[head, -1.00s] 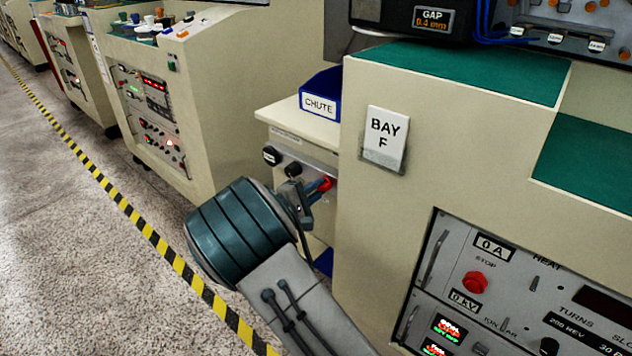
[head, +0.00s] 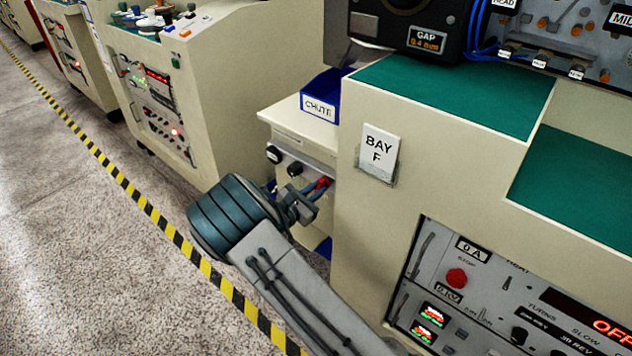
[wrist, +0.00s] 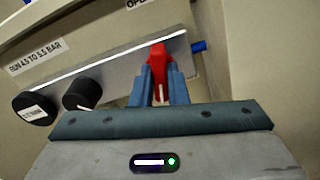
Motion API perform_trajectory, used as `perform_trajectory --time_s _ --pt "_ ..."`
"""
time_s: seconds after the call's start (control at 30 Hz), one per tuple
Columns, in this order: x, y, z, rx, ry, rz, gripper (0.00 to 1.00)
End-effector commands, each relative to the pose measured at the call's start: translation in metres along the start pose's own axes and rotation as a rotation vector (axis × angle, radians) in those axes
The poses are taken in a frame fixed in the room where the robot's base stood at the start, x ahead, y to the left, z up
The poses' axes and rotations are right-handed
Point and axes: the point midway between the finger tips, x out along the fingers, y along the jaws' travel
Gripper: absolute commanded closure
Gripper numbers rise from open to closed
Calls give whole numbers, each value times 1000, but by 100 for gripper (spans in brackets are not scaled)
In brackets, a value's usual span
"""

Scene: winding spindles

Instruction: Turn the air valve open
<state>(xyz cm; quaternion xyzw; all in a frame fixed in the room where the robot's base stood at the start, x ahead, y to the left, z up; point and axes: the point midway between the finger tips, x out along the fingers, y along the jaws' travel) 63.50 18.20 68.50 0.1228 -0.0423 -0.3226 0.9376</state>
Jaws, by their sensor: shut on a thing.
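The air valve handle is a red lever (wrist: 157,62) on a grey panel (wrist: 120,64), and in the wrist view its tip lies between my gripper's two blue fingers. My gripper (wrist: 158,85) is shut on this red lever. In the head view the red lever (head: 323,183) shows only in part at the right of the panel, and my gripper (head: 316,190) reaches it from the left front. A blue fitting (wrist: 199,46) sticks out at the panel's right end. Part of the lever is hidden by the fingers.
Two black knobs, the left one (wrist: 35,107) labelled, sit left of the lever. A blue chute bin (head: 323,95) stands on the cabinet above. The large Bay F cabinet (head: 365,240) is close on the right. Floor is open left of the striped tape (head: 140,208).

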Motion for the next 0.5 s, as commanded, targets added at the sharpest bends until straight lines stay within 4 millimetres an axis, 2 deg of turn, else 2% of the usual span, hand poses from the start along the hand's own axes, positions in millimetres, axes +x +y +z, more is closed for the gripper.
perform_trajectory --time_s 0.2,0.5 --pt "0 0 2 -147 1 0 100" --pt "0 0 0 -255 1 0 100"
